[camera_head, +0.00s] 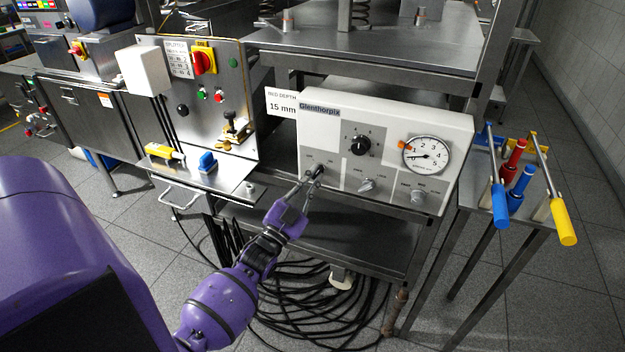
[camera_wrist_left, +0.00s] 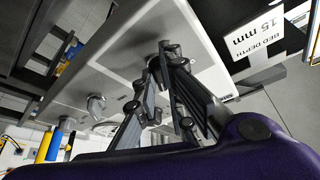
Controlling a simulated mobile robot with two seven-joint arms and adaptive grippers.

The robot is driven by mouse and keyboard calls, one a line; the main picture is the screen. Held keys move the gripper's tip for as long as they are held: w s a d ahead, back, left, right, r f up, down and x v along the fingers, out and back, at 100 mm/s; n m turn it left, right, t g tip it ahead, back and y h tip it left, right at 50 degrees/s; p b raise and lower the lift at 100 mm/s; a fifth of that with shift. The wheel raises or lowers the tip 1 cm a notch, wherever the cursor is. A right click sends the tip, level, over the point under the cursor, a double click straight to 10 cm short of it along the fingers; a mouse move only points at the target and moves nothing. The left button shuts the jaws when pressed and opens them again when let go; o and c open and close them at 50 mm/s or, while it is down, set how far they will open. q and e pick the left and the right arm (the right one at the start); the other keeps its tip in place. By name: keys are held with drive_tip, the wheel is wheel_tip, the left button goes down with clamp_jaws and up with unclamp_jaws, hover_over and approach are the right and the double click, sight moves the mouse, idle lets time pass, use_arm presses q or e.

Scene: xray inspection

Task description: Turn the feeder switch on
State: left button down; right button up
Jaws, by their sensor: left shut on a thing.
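The feeder's control box (camera_head: 320,132) is a pale panel labelled Glenthorpix, on a steel frame. A small dark switch (camera_head: 319,170) sits at its lower left, under small labels that I cannot read surely. My left gripper (camera_head: 309,181) is shut on this switch from the front and below. In the left wrist view my left gripper (camera_wrist_left: 168,54) has its fingers close together against the panel face (camera_wrist_left: 120,60), and they hide most of the switch. I cannot tell which position the switch is in. My right gripper is in neither view.
The box also has a black dial (camera_head: 360,145), a round gauge (camera_head: 425,155) and metal knobs (camera_head: 366,185). A splitter panel (camera_head: 215,100) with a red-yellow switch stands left. Blue, red and yellow handles (camera_head: 563,222) stand right. Coiled black cables (camera_head: 310,300) lie below.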

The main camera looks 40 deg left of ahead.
use_arm(q)
drive_tip(key=shift+a+m+g+h+p, duration=0.15)
drive_tip(key=shift+m+h, duration=0.35)
drive_tip(key=shift+m, duration=0.65)
drive_tip(key=shift+d+m+g+h+p, duration=0.2)
drive_tip(key=shift+m+h, duration=0.3)
drive_tip(key=shift+m, duration=0.65)
drive_tip(key=c, duration=1.8)
unclamp_jaws()
drive_tip(key=shift+c, duration=0.2)
drive_tip(key=shift+s, duration=0.1)
drive_tip(key=v, duration=1.2)
drive_tip(key=shift+a+r, duration=0.2)
drive_tip(key=shift+a, duration=0.05)
drive_tip(key=shift+f, duration=0.1)
